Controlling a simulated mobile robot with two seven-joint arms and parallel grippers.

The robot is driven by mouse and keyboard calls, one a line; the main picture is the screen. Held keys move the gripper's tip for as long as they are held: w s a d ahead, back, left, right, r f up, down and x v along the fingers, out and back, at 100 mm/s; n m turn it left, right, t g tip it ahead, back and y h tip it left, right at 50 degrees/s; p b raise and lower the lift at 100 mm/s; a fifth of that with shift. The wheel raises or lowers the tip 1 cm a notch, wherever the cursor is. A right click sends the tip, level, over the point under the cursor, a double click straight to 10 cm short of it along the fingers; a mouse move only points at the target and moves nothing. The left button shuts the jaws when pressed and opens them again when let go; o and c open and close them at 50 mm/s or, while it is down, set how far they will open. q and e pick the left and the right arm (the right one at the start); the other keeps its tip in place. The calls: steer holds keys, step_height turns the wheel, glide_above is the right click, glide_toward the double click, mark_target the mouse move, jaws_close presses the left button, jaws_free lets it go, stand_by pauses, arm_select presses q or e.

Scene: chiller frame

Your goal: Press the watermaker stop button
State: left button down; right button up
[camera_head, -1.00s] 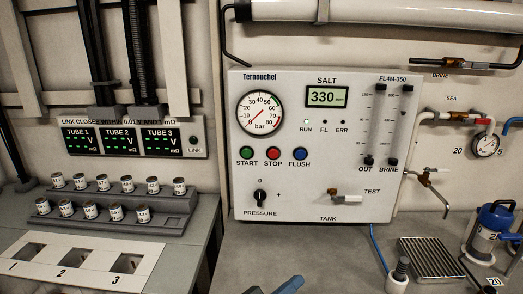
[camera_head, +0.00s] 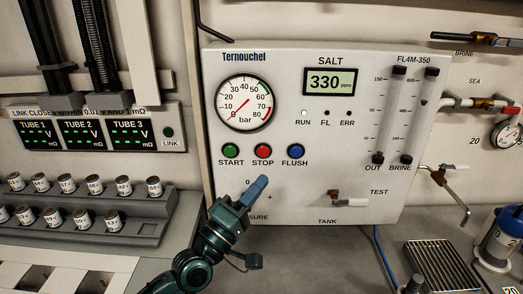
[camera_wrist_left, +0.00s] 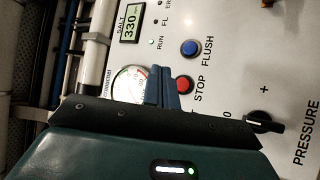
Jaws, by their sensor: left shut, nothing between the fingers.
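The red stop button (camera_head: 263,151) sits on the white watermaker panel (camera_head: 300,230), between the green start button (camera_head: 230,151) and the blue flush button (camera_head: 296,151). My left gripper (camera_head: 262,181) is shut and empty, its blue fingertips a little below the stop button in the head view and over the pressure knob area. In the left wrist view the stop button (camera_wrist_left: 184,84) shows just beside the fingertips (camera_wrist_left: 160,72); I cannot tell whether they touch the panel. The salt display (camera_head: 330,82) reads 330 and the RUN lamp (camera_head: 304,113) is lit green. My right gripper is not in view.
A test valve handle (camera_head: 350,201) sticks out at the panel's lower right, and pipes with valves (camera_head: 440,178) stand further right. The pressure knob (camera_wrist_left: 264,122) shows in the left wrist view. A stepped rack of small cans (camera_head: 100,215) stands left.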

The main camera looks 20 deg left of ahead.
arm_select(q)
steer(key=b, duration=0.5)
glide_toward(263, 152)
steer(key=w+d+r, duration=0.1)
steer(key=w+d, duration=0.1)
steer(key=w+d+r, duration=0.2)
steer(key=shift+r, duration=0.2)
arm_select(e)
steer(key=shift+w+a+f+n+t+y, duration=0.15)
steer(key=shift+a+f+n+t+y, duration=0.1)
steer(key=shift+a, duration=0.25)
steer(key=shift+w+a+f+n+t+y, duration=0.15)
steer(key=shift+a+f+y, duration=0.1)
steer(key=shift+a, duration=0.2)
arm_select(q)
steer(key=shift+a, duration=0.1)
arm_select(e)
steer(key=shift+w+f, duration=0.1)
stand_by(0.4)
arm_select(q)
steer(key=shift+w+f+b, duration=0.1)
steer(key=shift+w+b, duration=0.1)
steer(key=shift+b, duration=0.1)
steer(key=shift+w, duration=0.2)
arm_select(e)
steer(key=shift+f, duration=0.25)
